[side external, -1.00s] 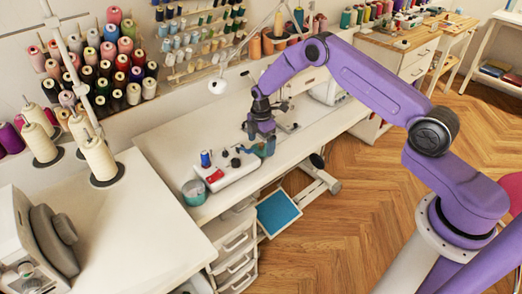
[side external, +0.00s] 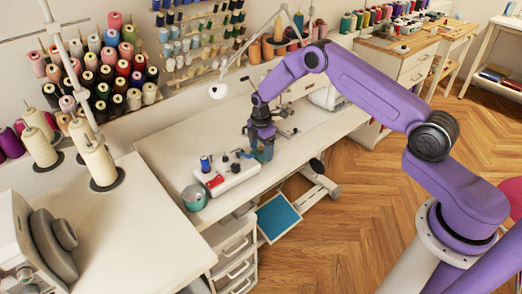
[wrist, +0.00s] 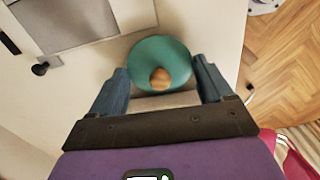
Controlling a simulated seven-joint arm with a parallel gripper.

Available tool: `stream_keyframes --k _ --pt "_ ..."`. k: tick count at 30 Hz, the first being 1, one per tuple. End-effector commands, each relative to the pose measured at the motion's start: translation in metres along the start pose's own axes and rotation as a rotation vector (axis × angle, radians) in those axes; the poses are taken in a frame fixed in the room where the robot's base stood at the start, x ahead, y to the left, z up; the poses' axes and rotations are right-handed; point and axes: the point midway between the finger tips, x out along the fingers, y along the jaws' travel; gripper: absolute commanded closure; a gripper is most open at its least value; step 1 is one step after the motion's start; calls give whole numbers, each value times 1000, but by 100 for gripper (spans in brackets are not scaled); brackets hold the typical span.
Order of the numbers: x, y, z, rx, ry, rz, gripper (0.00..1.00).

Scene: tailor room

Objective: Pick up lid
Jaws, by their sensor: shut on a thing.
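A round teal lid (wrist: 150,57) with a wooden ball knob shows between the fingertips in the wrist view. My gripper (wrist: 161,78) is shut on the lid, with one finger at each side of its rim. In the side external view my gripper (side external: 262,154) points down over the white table, behind and right of the white sewing device. The lid is too small and hidden by the fingers to make out there. A small round teal pot (side external: 195,198) stands at the table's left front; I cannot tell whether it is open.
The white sewing device (side external: 228,176) with a red patch and blue spool stands between pot and gripper. A lamp (side external: 218,90) hangs over the table's back. Thread cones (side external: 98,163) stand on the left table. The table's front right is mostly clear.

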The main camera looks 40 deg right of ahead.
Motion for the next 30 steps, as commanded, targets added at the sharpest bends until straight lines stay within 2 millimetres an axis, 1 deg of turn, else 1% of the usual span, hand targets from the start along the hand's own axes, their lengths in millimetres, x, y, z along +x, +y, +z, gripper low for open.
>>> stream_keyframes --k 6,11,20,24,30 --pt "-26 1 0 0 0 3 49" --pt "-43 -14 1 0 0 0 49" --pt "-90 -54 3 1 0 2 49" --pt "-98 -79 4 -1 0 0 49" --pt "-112 -110 5 0 0 0 49"
